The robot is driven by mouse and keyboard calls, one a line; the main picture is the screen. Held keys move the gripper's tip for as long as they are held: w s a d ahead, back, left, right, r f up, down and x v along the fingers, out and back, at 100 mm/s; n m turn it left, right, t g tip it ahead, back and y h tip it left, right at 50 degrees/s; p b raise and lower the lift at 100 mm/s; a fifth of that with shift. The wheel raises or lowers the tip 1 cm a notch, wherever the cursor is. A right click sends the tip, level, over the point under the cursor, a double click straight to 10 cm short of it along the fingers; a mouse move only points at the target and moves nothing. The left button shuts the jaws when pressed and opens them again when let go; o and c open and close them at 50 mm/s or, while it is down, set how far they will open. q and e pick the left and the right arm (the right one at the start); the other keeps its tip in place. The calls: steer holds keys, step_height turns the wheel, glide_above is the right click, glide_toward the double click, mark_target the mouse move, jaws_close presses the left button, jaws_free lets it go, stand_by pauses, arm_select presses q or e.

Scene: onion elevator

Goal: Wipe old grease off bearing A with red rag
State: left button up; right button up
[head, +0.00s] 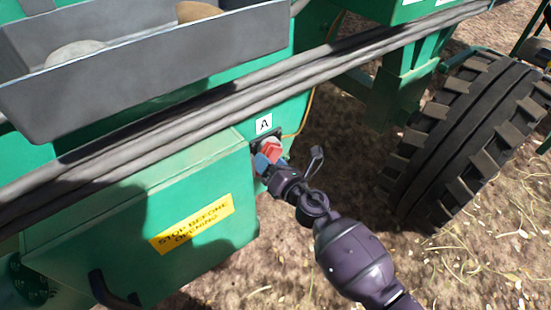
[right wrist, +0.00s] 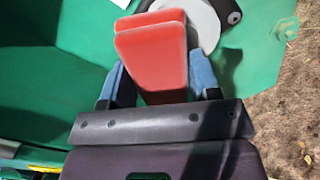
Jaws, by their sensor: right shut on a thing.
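The red rag (head: 272,150) is a small folded red pad at the side of the green machine, just under the white label marked A (head: 264,124). My right gripper (head: 267,160) is shut on the rag. In the right wrist view the rag (right wrist: 151,48) stands between the blue fingers of my right gripper (right wrist: 157,82). Bearing A (right wrist: 205,22) shows there as a pale round part behind and beside the rag, partly hidden by it. The rag looks to be at or against the bearing; I cannot tell if they touch. My left gripper is not in view.
Thick grey hoses (head: 200,113) run diagonally above the bearing. A grey tray (head: 150,75) with round things in it is at upper left. A green box with a yellow warning label (head: 192,223) is left of my gripper. A large tyre (head: 470,140) stands at right, over dry ground.

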steer(key=shift+s+a+r, duration=0.1)
steer(key=shift+s+a, duration=0.05)
steer(key=shift+a, duration=0.2)
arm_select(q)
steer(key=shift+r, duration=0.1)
arm_select(e)
steer(key=shift+d, duration=0.1)
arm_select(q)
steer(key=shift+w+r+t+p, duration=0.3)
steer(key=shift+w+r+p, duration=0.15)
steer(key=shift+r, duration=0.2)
arm_select(e)
steer(key=v, duration=0.6)
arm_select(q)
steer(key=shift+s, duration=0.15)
arm_select(e)
steer(key=shift+d, duration=0.1)
